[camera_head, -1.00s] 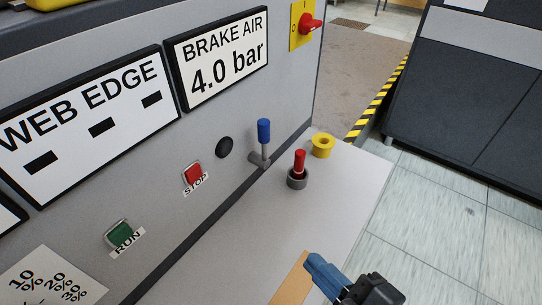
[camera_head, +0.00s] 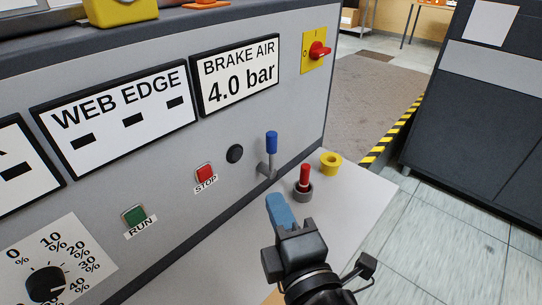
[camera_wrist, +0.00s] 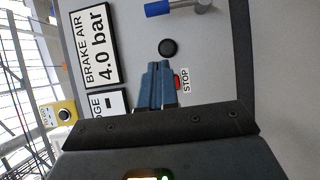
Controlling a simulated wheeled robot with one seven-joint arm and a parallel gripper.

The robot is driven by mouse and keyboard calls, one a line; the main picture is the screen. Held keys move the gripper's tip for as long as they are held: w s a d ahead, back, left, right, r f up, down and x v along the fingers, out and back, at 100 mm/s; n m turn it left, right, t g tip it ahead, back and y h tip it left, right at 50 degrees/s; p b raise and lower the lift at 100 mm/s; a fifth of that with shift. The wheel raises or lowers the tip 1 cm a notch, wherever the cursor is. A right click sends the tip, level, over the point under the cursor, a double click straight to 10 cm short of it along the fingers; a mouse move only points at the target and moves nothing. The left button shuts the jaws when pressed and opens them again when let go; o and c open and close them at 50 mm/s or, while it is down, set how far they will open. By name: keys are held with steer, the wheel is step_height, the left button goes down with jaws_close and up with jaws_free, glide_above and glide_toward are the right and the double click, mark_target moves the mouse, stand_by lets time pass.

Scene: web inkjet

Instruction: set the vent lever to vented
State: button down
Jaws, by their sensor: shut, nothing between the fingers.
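The blue-handled lever (camera_head: 271,143) stands upright on a grey pivot on the panel face, right of a round black knob. I see no label by it that says vented. In the wrist view its blue handle (camera_wrist: 158,8) shows at the top edge, with the metal stem to its right. A red-handled lever (camera_head: 305,176) stands upright in a grey collar on the ledge. My gripper (camera_head: 279,207) has its blue fingers together and empty, in front of the panel, below and apart from the blue lever. In the wrist view the fingers (camera_wrist: 158,80) partly cover the red STOP button.
The panel carries the red STOP button (camera_head: 205,173), green RUN button (camera_head: 134,215), black knob (camera_head: 235,153) and a dial (camera_head: 45,283). A yellow ring (camera_head: 330,163) sits on the ledge (camera_head: 345,200). A red rotary switch (camera_head: 318,50) is at upper right. A dark cabinet stands right.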

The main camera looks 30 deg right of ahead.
steer(key=p, duration=0.3)
glide_toward(271, 155)
steer(key=w+a+r, duration=0.3)
steer(key=w, duration=0.1)
steer(key=shift+w+d+p, duration=0.25)
steer(key=shift+w+d, duration=0.35)
steer(key=shift+d, duration=0.2)
steer(key=shift+w+d+p, duration=0.2)
steer(key=shift+w+d, duration=0.4)
steer(key=shift+d, duration=0.15)
steer(key=shift+r, duration=0.1)
